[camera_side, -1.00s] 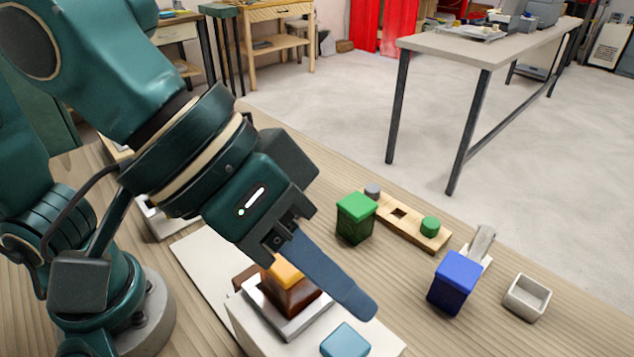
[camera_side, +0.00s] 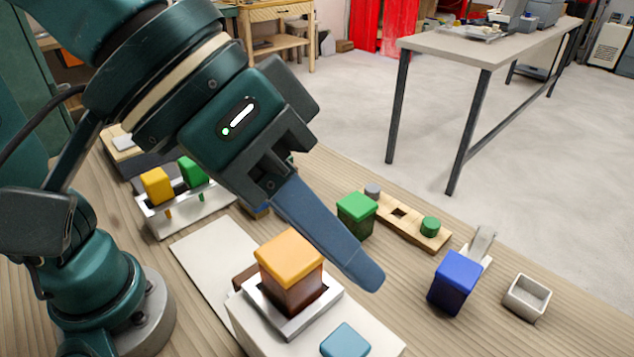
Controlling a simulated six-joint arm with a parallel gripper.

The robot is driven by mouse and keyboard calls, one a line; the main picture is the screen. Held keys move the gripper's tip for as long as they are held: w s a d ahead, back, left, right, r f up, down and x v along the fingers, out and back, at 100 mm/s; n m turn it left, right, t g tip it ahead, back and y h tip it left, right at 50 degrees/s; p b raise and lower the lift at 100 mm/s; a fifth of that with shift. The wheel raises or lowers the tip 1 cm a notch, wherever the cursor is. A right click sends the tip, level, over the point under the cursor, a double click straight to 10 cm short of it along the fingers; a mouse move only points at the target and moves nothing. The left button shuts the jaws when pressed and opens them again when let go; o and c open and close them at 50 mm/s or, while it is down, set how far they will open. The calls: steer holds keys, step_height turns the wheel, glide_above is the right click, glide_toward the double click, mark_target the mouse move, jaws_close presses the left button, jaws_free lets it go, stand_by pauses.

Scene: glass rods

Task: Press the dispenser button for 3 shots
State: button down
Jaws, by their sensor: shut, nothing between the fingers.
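The dispenser (camera_side: 250,320) is a white block at the bottom centre. A light blue button (camera_side: 346,342) sits on its top near the front, partly cut by the picture's lower edge. A brown container with an orange lid (camera_side: 291,257) stands upright in the dispenser's metal tray (camera_side: 318,316). My gripper (camera_side: 368,277) is shut and empty, its blue-grey fingers pointing down to the right. The fingertips appear above and behind the button in the picture, apart from it. The button's surface is in plain view.
A green-lidded block (camera_side: 356,214), a wooden board with pegs (camera_side: 408,221), a blue block (camera_side: 454,282) and a small grey open box (camera_side: 526,297) stand right. A white rack (camera_side: 175,222) with yellow and green pieces is at left. Bare table lies between the blocks.

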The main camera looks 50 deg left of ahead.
glide_toward(355, 349)
steer(key=shift+w+d+r+x, duration=0.15)
steer(key=shift+x, duration=0.75)
steer(key=shift+w+d+r+x, duration=0.1)
steer(key=shift+x, duration=0.85)
steer(key=shift+w+d+r+x, duration=0.15)
steer(key=shift+x, duration=0.75)
steer(key=shift+f, duration=0.1)
steer(key=shift+f, duration=0.35)
steer(key=shift+f, duration=0.7)
stand_by(0.6)
stand_by(0.3)
steer(key=shift+r, duration=1.15)
steer(key=shift+r, duration=2.5)
